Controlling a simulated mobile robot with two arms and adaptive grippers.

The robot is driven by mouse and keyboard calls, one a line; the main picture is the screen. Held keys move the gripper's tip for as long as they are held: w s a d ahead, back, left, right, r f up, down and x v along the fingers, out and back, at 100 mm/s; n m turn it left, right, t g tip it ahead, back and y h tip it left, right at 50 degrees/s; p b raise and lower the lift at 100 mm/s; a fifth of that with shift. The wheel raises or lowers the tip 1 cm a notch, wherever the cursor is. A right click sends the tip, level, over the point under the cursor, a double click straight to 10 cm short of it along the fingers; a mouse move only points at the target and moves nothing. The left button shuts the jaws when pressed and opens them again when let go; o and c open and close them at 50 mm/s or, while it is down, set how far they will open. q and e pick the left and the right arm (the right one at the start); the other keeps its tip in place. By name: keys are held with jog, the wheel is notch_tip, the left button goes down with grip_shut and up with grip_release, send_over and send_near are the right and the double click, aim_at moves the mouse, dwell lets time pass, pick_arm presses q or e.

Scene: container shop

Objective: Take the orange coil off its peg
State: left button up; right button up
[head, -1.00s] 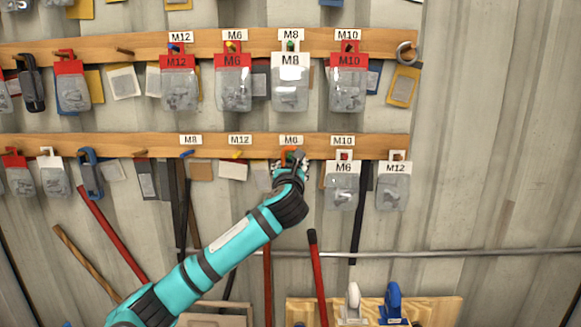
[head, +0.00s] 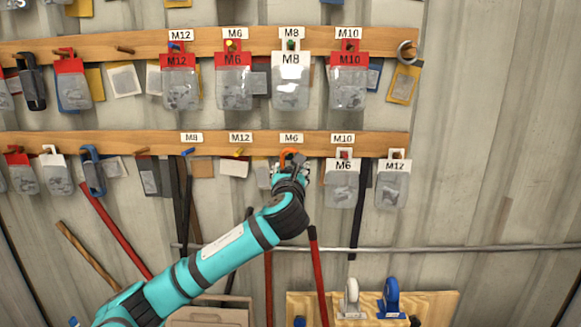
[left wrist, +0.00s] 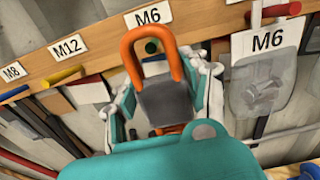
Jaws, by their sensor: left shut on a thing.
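The orange coil (head: 287,153) hangs at the lower wooden rail under an M6 label. In the left wrist view the orange coil (left wrist: 174,62) shows as an upright loop above a dark grey block (left wrist: 165,103). The green tip of a peg (left wrist: 152,47) shows inside the loop, near its top. My left gripper (head: 291,172) is at the coil's lower part. In the left wrist view the fingers of my left gripper (left wrist: 165,105) stand on both sides of the grey block, shut on the coil. My right gripper is not in view.
A clear M6 bag (head: 342,188) hangs close to the right of my left gripper, with an M12 bag (head: 391,188) beyond it. A yellow peg (head: 238,153) and a blue peg (head: 188,153) are bare on the left. Long-handled tools lean below.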

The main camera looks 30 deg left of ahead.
aim_at(290, 171)
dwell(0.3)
pick_arm(q)
jog(key=shift+p+v, duration=0.6)
jog(key=shift+v, duration=0.75)
jog(key=shift+p+v, duration=0.4)
jog(key=shift+v, duration=0.85)
jog(key=shift+w, duration=0.1)
